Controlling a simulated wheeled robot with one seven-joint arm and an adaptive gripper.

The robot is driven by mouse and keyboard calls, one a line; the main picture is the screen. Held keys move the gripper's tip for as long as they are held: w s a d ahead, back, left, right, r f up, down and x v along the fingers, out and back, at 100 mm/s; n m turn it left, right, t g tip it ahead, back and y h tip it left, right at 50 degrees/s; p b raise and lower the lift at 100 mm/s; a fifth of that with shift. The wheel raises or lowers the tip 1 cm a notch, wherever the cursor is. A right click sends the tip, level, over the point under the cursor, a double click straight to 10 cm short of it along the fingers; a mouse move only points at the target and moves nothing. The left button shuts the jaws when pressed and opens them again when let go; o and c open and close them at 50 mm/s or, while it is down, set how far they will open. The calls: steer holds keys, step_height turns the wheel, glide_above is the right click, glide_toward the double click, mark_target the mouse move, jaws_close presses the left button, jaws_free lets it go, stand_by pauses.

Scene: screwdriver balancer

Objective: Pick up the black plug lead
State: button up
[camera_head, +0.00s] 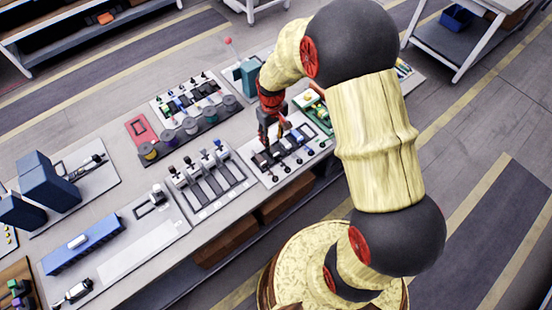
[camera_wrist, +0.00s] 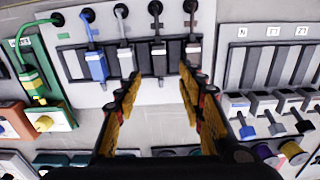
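The black plug lead (camera_wrist: 158,58) sits in a slot of the dark rack on the light plug board (camera_wrist: 165,92), its cord running up to a round socket. A grey plug (camera_wrist: 125,60) is on its left and a brownish plug (camera_wrist: 193,50) on its right; a blue plug (camera_wrist: 96,65) is further left. My gripper (camera_wrist: 160,76) is open, its two fingers apart with the black plug lying beyond and between their tips. In the head view my gripper (camera_head: 274,136) is over the plug board (camera_head: 272,181); the separate plugs are too small to tell apart there.
A green lead unit (camera_wrist: 35,80) stands left of the plug board. A slotted panel (camera_wrist: 275,60) with several block-shaped connectors is on the right. A teal block (camera_head: 247,76) and spools (camera_head: 190,124) stand behind on the bench. Bare board lies below the rack.

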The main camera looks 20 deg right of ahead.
mark_target(273, 151)
step_height(273, 151, down, 2)
steer(key=shift+f, duration=0.2)
steer(key=shift+f+b, duration=0.85)
steer(key=shift+f, duration=1.95)
steer(key=shift+c, duration=1.1)
steer(key=c, duration=0.7)
jaws_close()
